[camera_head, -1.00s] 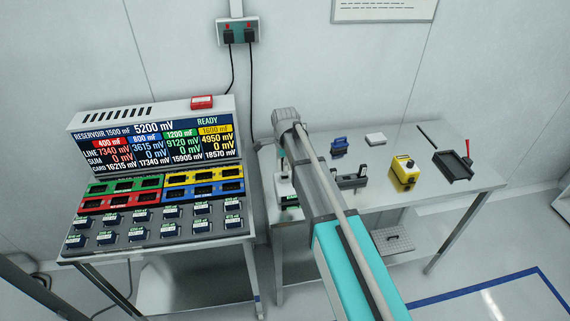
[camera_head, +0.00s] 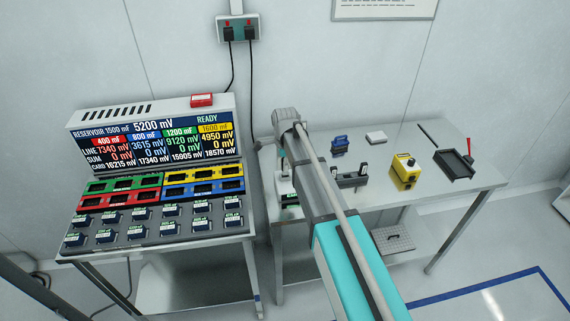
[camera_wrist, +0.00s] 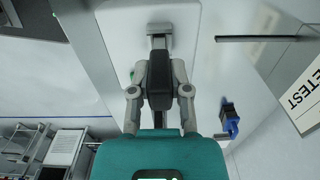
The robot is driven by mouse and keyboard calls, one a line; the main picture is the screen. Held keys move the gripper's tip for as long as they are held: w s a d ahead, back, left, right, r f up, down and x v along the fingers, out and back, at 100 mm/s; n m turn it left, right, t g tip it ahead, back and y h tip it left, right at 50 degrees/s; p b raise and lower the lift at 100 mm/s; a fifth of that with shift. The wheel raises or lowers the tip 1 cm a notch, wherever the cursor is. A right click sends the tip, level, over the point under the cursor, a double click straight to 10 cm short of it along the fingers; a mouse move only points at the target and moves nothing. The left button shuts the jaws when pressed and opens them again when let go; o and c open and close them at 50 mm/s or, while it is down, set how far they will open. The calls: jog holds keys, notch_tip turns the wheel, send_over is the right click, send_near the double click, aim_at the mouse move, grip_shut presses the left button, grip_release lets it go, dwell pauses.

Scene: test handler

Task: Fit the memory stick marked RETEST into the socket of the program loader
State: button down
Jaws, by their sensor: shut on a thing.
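No marking on the stick can be read. Just beyond the fingertips is a grey fitting (camera_wrist: 158,28) on a white housing, which looks like the program loader (camera_wrist: 112,30). Whether the stick is in the socket or only in front of it I cannot tell. In the head view, the white loader (camera_head: 286,186) stands at the table's left end. My arm hides part of it and the gripper.
A white panel (camera_wrist: 303,95) reading "ETEST" is cut off at the wrist view's right edge. A blue item (camera_head: 340,144), a dark holder with white-marked pieces (camera_head: 350,181), a yellow device (camera_head: 404,172) and a dark tray (camera_head: 455,165) stand right of the loader. The lit console (camera_head: 150,110) is left.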

jog(key=shift+f+b, duration=0.95)
jog(key=shift+f, duration=0.05)
jog(key=c, duration=0.5)
grip_release()
jog(key=shift+r, duration=0.2)
notch_tip(320, 180, up, 8)
jog(key=p, duration=0.8)
jog(key=shift+r+p, duration=0.2)
jog(key=shift+p, duration=0.2)
jog(key=shift+d, duration=0.1)
dwell(0.9)
jog(key=s+d+f+n+b, duration=0.1)
jog(key=s+d+n, duration=1.4)
jog(key=s+d, duration=0.6)
jog(key=shift+s+d+f, duration=0.15)
jog(key=shift+d+f, duration=0.05)
jog(key=shift+d, duration=0.75)
